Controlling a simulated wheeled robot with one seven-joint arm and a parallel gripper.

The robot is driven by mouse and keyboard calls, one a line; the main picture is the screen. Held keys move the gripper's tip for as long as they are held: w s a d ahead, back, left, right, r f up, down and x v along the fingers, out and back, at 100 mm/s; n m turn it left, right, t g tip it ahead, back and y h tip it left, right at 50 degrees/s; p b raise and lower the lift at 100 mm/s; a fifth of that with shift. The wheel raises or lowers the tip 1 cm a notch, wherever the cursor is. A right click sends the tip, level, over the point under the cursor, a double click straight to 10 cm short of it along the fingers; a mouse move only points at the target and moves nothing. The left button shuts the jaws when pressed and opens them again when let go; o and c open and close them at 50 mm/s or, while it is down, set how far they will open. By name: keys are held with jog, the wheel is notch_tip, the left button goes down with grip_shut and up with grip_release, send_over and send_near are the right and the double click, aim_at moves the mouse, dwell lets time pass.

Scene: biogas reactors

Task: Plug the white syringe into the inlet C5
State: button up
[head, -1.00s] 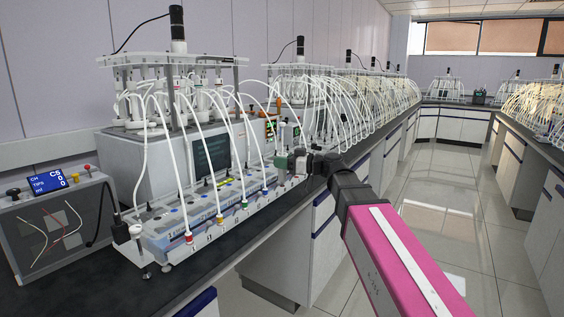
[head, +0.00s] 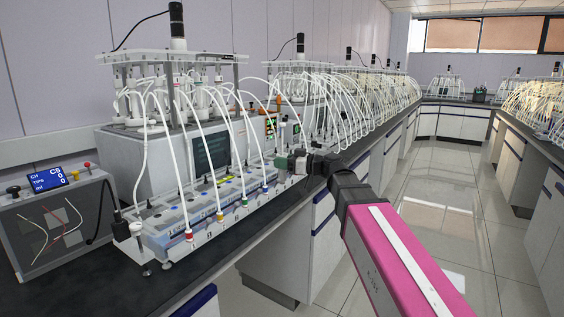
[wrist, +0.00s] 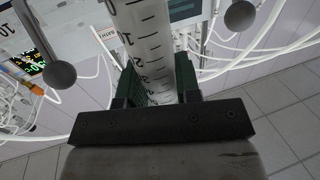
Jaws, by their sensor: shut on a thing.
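My gripper (head: 290,164) is at the far right end of the row of capped inlets. In the wrist view its green fingers (wrist: 160,88) are shut around a pale syringe barrel (wrist: 147,38) with dark graduation marks. The syringe's tip is out of sight there, and the syringe is too small to make out clearly in the head view. Red (head: 188,235), yellow (head: 220,216), green (head: 244,201) and blue (head: 265,187) capped inlets line the tray's front. Inlet C5 cannot be told apart; the area beyond the blue cap is small and partly covered by my gripper.
White tubes arch from the reactor rack (head: 172,60) to the inlets, close to my gripper. A control box (head: 55,222) with a blue display (head: 48,179) stands at left. The dark bench's front edge (head: 215,265) is clear. The aisle floor (head: 440,220) is open.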

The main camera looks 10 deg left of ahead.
jog(key=o, duration=1)
jog(key=shift+c, duration=0.2)
jog(key=s+d, duration=0.1)
jog(key=d, duration=1)
jog(key=s+d+f+m+h, duration=0.1)
jog(key=d+f+m+h, duration=0.3)
jog(key=f, duration=0.8)
jog(key=d+f+m+h, duration=0.4)
jog(key=f, duration=0.8)
jog(key=s+d+f+m+g+h, duration=0.1)
jog(key=s+d+f+m+h, duration=0.3)
jog(key=d+f, duration=0.4)
jog(key=s+d+f+m+g+h, duration=0.1)
jog(key=s+d+f+m+h, duration=0.3)
jog(key=d+f, duration=0.5)
notch_tip(320, 180, down, 3)
jog(key=shift+s+r+g+h, duration=0.25)
jog(key=shift+s+h, duration=0.3)
jog(key=shift+h, duration=0.35)
